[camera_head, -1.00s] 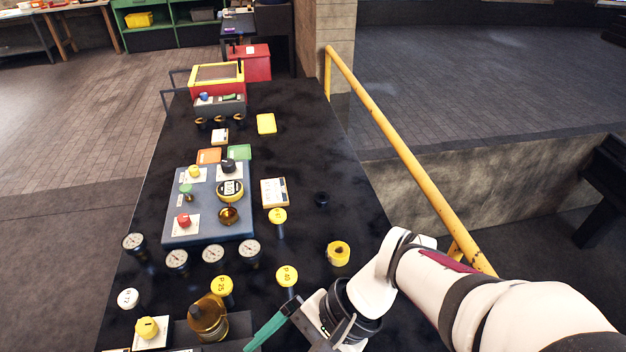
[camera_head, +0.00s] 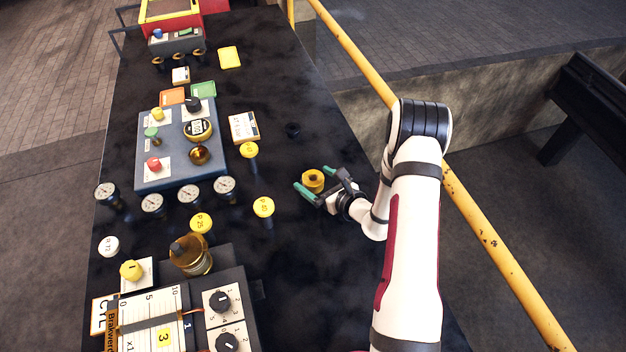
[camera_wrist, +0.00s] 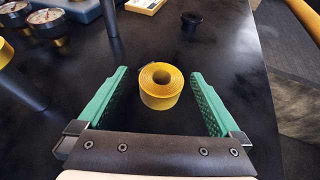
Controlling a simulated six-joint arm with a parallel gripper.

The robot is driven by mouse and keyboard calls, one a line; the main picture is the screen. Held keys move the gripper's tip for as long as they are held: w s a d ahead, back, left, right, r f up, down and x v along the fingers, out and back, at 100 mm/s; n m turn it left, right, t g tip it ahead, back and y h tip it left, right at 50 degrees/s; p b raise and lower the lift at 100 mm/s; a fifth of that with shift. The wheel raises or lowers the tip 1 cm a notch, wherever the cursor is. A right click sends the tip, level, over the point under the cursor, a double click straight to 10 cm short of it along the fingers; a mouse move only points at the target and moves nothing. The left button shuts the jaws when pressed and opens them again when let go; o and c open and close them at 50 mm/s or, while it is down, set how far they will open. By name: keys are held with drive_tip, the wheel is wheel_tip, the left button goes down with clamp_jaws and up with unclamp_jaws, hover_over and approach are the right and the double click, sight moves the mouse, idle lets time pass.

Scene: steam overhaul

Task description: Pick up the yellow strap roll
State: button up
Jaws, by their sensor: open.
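In the wrist view the strap roll (camera_wrist: 161,86) sits between and slightly beyond the green fingertips, apart from both. My gripper (camera_head: 312,178) is open and empty, low over the table, its green fingers on either side of the roll. In the wrist view both fingers of my gripper (camera_wrist: 158,78) are spread wide with clear gaps to the roll.
A small black ring-like part (camera_head: 292,129) stands behind the roll. Yellow-topped posts (camera_head: 249,150) and (camera_head: 263,207) stand to its left, beside a blue-grey panel (camera_head: 180,178) and several gauges. A yellow railing (camera_head: 455,190) runs along the right. The table right of the roll is mostly clear.

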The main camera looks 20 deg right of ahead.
sight(307, 173)
drive_tip(key=x, duration=0.5)
drive_tip(key=shift+d, duration=0.1)
drive_tip(key=c, duration=1.5)
